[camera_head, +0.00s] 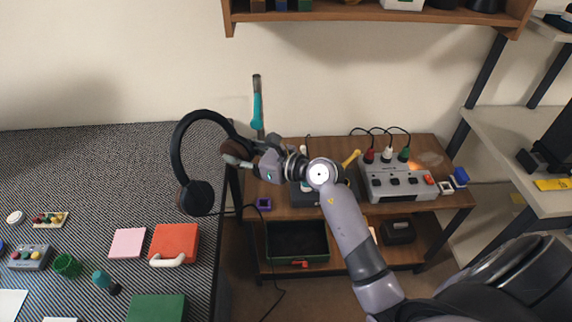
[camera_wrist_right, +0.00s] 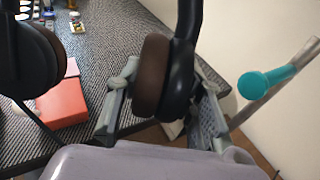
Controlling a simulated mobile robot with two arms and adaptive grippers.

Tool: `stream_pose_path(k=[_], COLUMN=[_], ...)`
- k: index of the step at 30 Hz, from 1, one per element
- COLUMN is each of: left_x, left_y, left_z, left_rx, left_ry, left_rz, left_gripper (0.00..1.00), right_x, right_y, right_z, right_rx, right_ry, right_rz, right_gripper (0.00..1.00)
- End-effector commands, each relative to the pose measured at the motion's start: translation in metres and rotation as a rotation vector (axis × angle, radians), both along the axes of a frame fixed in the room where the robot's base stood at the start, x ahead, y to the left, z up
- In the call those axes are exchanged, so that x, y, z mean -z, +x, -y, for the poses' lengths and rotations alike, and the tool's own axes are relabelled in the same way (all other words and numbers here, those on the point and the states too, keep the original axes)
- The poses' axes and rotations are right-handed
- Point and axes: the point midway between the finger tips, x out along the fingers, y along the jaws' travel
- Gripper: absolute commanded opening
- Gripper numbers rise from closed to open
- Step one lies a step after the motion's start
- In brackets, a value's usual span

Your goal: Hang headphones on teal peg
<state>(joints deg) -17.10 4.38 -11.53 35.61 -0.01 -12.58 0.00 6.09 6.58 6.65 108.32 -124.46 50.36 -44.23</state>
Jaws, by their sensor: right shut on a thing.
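The black headphones (camera_head: 178,150) are held up above the right edge of the patterned table, band to the upper left, with one ear cup (camera_head: 197,198) hanging low. My right gripper (camera_head: 238,154) is shut on the other ear cup, whose brown pad (camera_wrist_right: 152,75) shows between the fingers in the right wrist view. The teal peg (camera_head: 257,108) stands upright behind and to the right of the headphones, apart from them. In the right wrist view the teal peg (camera_wrist_right: 266,82) is at the right, clear of the gripper. My left gripper is not in view.
The patterned table (camera_head: 90,180) holds a red box (camera_head: 174,243), a pink block (camera_head: 128,243) and small items. A wooden bench (camera_head: 430,205) carries a grey switch box (camera_head: 397,182) with cables. A wall shelf (camera_head: 380,17) is above. A thin cable (camera_head: 245,212) hangs from the headphones.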

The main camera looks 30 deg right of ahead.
Motion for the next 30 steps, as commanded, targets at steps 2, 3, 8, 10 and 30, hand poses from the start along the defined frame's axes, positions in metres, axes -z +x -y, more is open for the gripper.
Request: stream_pose_path(k=[2,3,8,10,30], left_x=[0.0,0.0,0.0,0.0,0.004], left_y=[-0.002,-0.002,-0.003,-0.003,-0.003], left_z=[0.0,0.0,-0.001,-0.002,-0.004], left_rx=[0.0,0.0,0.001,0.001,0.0], left_ry=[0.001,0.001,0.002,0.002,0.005], left_rz=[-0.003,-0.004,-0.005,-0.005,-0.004], left_gripper=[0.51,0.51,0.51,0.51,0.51], right_x=[0.023,0.034,0.059,0.068,0.084], right_y=[-0.001,-0.002,-0.008,-0.012,-0.001], right_z=[0.033,0.049,0.088,0.099,0.124], right_rx=[0.157,0.224,0.373,0.413,0.475], right_ry=[0.048,0.058,0.071,0.074,0.069], right_rz=[0.047,0.074,0.153,0.17,0.208], right_gripper=[0.0,0.0,0.0,0.0,0.0])
